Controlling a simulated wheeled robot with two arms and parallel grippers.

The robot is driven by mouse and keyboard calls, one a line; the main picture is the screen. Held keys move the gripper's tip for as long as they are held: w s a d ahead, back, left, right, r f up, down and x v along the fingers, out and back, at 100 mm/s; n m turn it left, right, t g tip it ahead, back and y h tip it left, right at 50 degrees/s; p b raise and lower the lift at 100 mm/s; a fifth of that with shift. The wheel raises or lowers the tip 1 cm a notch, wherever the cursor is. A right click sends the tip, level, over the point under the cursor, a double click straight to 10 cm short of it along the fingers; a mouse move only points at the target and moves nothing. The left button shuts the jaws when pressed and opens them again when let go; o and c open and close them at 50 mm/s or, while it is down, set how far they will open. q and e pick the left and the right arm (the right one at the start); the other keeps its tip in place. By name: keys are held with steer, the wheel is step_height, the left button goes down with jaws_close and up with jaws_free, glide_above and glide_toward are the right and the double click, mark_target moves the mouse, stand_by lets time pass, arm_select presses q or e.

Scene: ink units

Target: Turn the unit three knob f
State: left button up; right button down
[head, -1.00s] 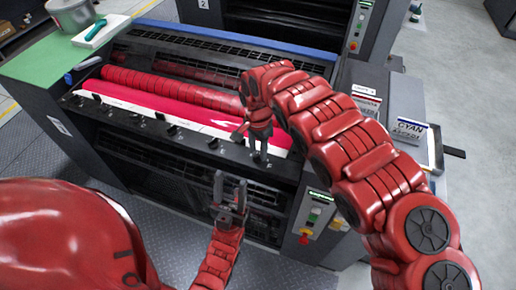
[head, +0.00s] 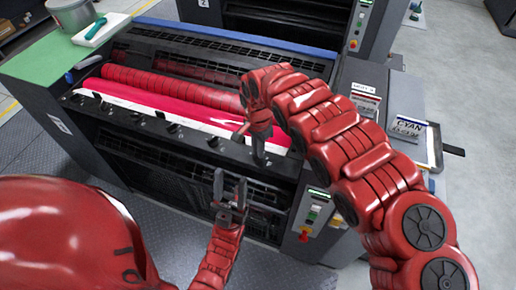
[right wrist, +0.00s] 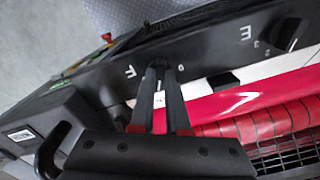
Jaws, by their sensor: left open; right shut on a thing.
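The black knob rail (head: 185,134) of the ink unit runs along the front of the red and pink rollers. My right gripper (right wrist: 158,66) is shut on knob f, beside the white letter F on the rail. The fingertips hide nearly all of the knob, so its pointing direction cannot be told. In the head view my right gripper (head: 259,162) reaches down to the right end of the rail. Knob e (right wrist: 286,33) stands apart from it, beside the letter E. My left gripper (head: 231,183) is open and empty, in front of the unit and below the rail.
Several other knobs line the rail to the left. A control panel with buttons and a red emergency stop (head: 304,236) is right of the rail's end. A grey pot (head: 70,14) is at the back left.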

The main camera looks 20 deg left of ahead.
steer(key=n+b, duration=0.2)
steer(key=shift+w+f+n, duration=0.1)
steer(key=shift+n, duration=0.2)
steer(key=n+b, duration=0.3)
steer(key=n, duration=0.1)
steer(key=shift+n, duration=0.3)
steer(key=n+b, duration=0.8)
steer(key=n, duration=0.1)
steer(key=shift+n, duration=0.4)
steer(key=shift+n+b, duration=0.75)
steer(key=shift+n, duration=0.65)
steer(key=c, duration=0.9)
jaws_free()
